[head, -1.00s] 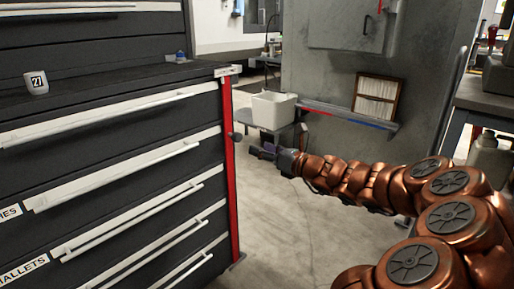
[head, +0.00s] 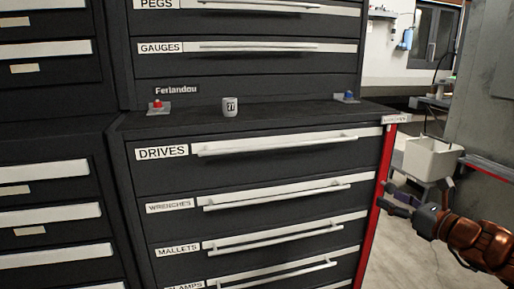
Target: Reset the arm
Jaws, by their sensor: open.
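My copper-coloured arm comes in from the lower right of the head view. My gripper (head: 418,194) is at its end, with dark fingers spread apart and nothing visible between them. It is just right of the red edge of the black drawer cabinet (head: 265,172). A white bin (head: 430,158) shows behind the gripper in the picture. I cannot tell how far apart the gripper and the cabinet edge are.
The drawers look shut. A grey panel (head: 486,95) stands at the right. Some floor (head: 405,255) is clear.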

